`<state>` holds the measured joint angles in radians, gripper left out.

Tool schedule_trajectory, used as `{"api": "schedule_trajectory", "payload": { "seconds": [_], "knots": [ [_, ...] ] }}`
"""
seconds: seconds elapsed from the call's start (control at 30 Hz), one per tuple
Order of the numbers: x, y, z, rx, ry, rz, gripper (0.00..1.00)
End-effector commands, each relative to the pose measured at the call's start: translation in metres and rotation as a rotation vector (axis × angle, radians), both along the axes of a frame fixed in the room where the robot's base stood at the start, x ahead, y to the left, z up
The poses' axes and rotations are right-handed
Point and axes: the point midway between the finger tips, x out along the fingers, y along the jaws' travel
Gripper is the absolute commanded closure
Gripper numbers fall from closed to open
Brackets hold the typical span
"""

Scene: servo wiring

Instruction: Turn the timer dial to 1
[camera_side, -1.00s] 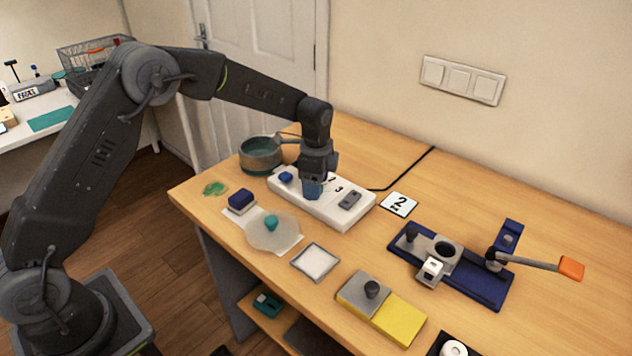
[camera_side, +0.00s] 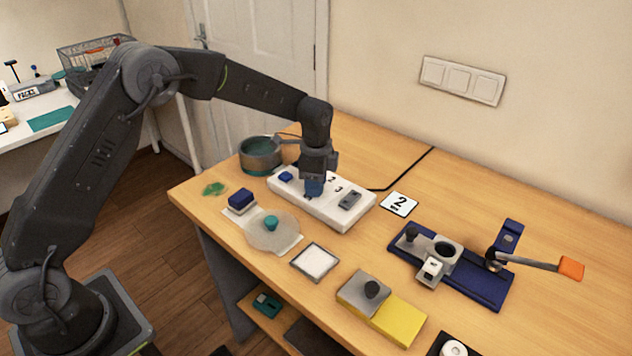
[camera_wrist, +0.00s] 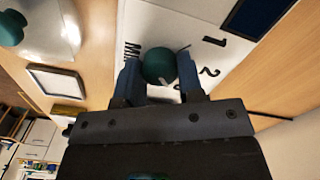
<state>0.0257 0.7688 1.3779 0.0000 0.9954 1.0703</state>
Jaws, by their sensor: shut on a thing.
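The timer dial is a round teal knob (camera_wrist: 158,66) on a white panel (camera_wrist: 190,18) printed with 1, 2 and MIN. In the wrist view my gripper (camera_wrist: 160,72) is shut on the dial, one blue finger on each side. A light mark shows at the knob's lower edge, but I cannot tell which number the dial points to. In the side view my gripper (camera_side: 314,190) points straight down at the panel (camera_side: 333,217) and hides the dial. The digits 2 and 3 show beside it.
The panel also carries a blue block (camera_side: 286,176) and a grey switch (camera_side: 350,200). A pot (camera_side: 260,158) stands close behind left. A clear lid with a teal knob (camera_side: 271,223), a white tray (camera_side: 315,261) and a card marked 2 (camera_side: 399,204) lie around it.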

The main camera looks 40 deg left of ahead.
Motion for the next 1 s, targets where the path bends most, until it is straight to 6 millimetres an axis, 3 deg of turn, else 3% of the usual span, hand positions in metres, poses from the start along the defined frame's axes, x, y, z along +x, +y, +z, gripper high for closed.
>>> {"api": "schedule_trajectory", "payload": {
  "seconds": [0.27, 1.0],
  "knots": [
    [0.0001, 0.0, 0.0004, 0.0, -0.001, 0.17, 0.89],
    [0.0003, 0.0, 0.0005, 0.0, -0.001, 0.868, 0.89]
  ]
}}
